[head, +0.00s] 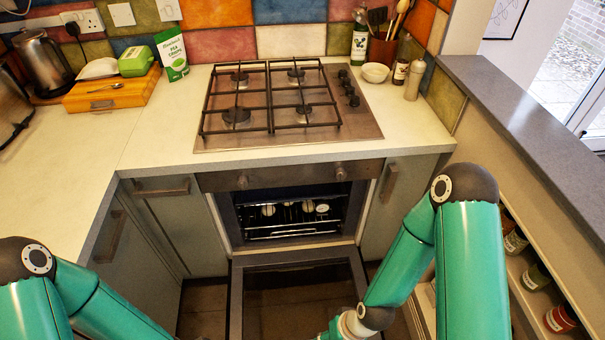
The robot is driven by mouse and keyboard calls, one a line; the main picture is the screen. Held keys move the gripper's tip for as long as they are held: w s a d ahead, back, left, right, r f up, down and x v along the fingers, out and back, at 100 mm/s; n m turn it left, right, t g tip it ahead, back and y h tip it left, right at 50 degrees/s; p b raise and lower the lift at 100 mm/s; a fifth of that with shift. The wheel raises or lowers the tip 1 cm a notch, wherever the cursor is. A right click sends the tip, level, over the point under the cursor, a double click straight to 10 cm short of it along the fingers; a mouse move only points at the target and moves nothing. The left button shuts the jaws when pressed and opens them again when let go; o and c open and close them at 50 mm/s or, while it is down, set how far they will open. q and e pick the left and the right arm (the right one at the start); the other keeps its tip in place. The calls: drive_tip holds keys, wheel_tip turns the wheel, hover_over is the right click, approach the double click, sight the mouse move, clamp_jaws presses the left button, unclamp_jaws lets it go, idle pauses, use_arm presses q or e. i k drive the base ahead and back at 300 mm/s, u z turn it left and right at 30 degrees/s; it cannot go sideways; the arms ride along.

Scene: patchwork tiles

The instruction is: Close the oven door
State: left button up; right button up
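The oven (292,213) is built in below the worktop, with its dark interior and wire rack showing. Its door (300,296) is hinged down and lies open in front of the cavity, its dark glass facing up. Several pale round items sit on the rack. My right arm reaches down over the right part of the door; its wrist is at the bottom edge and its gripper is out of the picture. My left arm comes in at the lower left and runs out of the bottom edge, so its gripper is out of view too. The door's front edge is also cut off.
A gas hob (284,104) sits in the worktop above the oven. Cupboards flank the oven, including a left cupboard (182,222) with a handle. On the right are a grey ledge (520,125) and shelves with several jars (536,277). Floor shows left of the door.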

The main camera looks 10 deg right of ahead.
sight(239, 265)
drive_tip(key=u, duration=0.05)
drive_tip(key=k, duration=0.85)
drive_tip(key=z, duration=0.25)
